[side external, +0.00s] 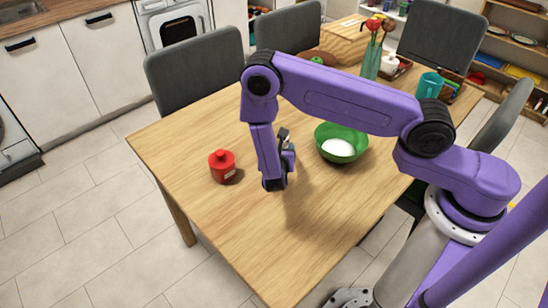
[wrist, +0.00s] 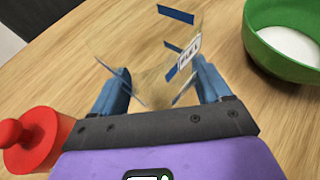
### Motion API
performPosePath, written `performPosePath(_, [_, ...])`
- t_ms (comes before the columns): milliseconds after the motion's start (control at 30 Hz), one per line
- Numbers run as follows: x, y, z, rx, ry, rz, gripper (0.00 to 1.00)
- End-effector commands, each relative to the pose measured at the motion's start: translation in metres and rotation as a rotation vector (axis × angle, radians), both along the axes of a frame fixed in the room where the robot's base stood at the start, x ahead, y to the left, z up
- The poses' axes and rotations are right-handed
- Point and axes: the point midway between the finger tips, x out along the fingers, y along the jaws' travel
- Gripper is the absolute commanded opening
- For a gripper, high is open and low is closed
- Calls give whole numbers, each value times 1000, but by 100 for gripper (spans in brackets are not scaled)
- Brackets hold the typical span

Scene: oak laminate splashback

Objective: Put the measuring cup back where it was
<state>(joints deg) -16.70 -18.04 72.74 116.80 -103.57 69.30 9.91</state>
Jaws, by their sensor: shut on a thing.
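My gripper (side external: 286,144) is above the middle of the table, between the red jar and the green bowl. In the wrist view its two blue fingers (wrist: 161,88) are around a see-through thing with blue marks and a white label (wrist: 189,52). It looks like the clear measuring cup, held between the fingers. Its outline is hard to make out. In the side view I cannot make out the cup at the gripper. Whether it touches the table is unclear.
A red lidded jar (side external: 222,166) stands to the left; it also shows in the wrist view (wrist: 38,140). A green bowl (side external: 358,138) with white contents is close on the right. A vase (side external: 371,62), teal mug (side external: 429,85) and wooden box (side external: 345,40) stand farther back. The table's front (side external: 285,245) is clear.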

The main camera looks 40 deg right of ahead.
Motion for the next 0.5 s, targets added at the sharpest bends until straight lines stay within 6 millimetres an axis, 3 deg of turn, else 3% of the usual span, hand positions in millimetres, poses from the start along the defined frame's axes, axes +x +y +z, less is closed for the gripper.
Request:
performPosePath(233, [10, 2, -12, 0, 0, 1, 42])
performPosePath(500, [11, 1, -41, 0, 2, -1, 42])
